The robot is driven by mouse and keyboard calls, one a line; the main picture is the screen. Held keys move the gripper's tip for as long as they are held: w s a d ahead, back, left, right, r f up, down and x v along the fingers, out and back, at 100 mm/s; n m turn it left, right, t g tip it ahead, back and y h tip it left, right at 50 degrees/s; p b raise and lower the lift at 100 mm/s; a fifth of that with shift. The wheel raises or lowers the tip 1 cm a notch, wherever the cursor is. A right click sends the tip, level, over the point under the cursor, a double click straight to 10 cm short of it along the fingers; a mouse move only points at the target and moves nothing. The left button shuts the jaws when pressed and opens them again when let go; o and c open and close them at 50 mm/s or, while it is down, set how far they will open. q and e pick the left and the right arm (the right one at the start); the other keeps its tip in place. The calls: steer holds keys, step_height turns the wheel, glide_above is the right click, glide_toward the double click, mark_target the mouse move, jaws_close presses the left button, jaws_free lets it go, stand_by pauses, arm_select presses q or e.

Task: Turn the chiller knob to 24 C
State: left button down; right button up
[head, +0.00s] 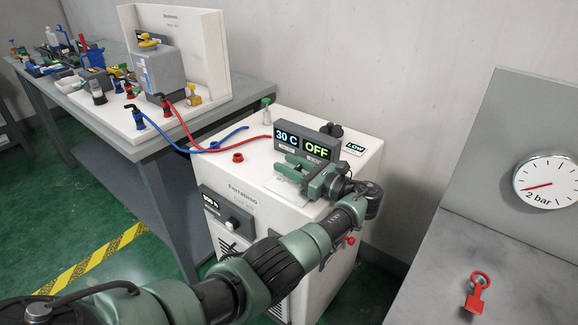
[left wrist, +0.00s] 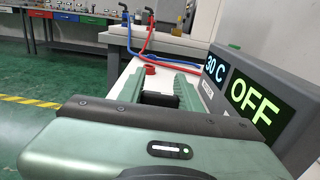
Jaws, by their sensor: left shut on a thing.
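The chiller (head: 262,215) is a white box whose top display (head: 306,143) reads 30 C and OFF; the display also shows large at the right of the left wrist view (left wrist: 245,92). My left gripper (head: 292,174) is low over the chiller top, just in front of the display. In the left wrist view its green fingers are shut on a small dark piece, which I take to be the chiller knob (left wrist: 159,99). In the head view the gripper hides this knob, so its pointer cannot be read. My right gripper is not in view.
A red cap (head: 238,157) and hoses, blue (head: 205,149) and red (head: 215,150), lie left of the gripper. A black fitting (head: 333,130) stands behind the display. A small front panel (head: 226,213) has its own knob. A gauge (head: 545,182) is at the right.

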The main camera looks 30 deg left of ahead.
mark_target(299, 169)
arm_select(q)
steer(key=c, duration=1)
jaws_free()
steer(key=shift+o, duration=0.2)
steer(key=d, duration=0.2)
steer(key=d+b, duration=0.1)
steer(key=d, duration=0.2)
steer(key=s+d, duration=0.1)
steer(key=d, duration=0.1)
steer(key=shift+d, duration=0.35)
